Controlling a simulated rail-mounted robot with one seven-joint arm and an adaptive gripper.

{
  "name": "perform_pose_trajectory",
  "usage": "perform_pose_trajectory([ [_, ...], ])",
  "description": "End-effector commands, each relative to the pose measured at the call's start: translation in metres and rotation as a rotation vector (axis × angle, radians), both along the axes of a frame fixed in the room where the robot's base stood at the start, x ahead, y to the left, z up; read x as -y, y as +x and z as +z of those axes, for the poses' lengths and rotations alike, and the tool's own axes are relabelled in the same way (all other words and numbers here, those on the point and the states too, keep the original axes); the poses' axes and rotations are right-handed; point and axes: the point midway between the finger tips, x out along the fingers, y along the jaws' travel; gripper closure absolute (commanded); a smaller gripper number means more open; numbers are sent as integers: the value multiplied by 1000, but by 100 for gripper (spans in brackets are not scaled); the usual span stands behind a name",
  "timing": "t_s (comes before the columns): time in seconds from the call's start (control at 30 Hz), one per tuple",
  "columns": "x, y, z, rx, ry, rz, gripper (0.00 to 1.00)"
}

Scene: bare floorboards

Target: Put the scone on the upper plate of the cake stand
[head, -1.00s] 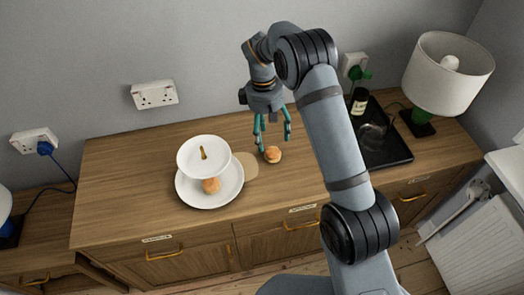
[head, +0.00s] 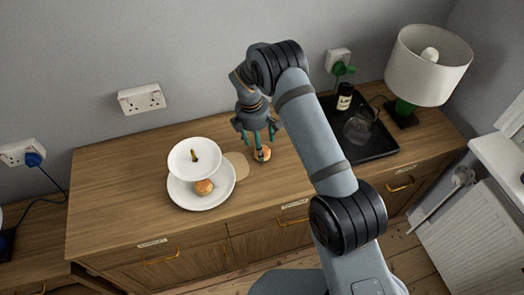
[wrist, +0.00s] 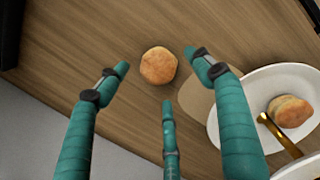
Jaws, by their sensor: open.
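A round golden scone (head: 265,157) sits on the wooden sideboard, right of the two-tier cake stand; the wrist view shows it whole (wrist: 158,65). The stand's small white upper plate (head: 180,160) is empty apart from its gold handle (head: 194,156). A second scone (head: 204,187) rests on the larger lower plate (head: 185,198); it also shows in the wrist view (wrist: 289,111). My gripper (head: 259,148) is open, its three teal fingers pointing down around and just above the loose scone. One finger partly covers the scone in the head view.
A flat tan round board (head: 238,168) lies between the loose scone and the stand. The sideboard's left end is clear.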

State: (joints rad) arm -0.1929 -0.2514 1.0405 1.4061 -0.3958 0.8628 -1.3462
Motion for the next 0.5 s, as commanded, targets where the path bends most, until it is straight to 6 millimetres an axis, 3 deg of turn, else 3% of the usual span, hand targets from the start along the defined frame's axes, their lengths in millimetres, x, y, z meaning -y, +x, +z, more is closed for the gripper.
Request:
perform_pose_trajectory([
  [0.23, 6, 1, -29, -1, -1, -2, 33],
  [0.5, 6, 1, -33, 0, 0, -2, 33],
])
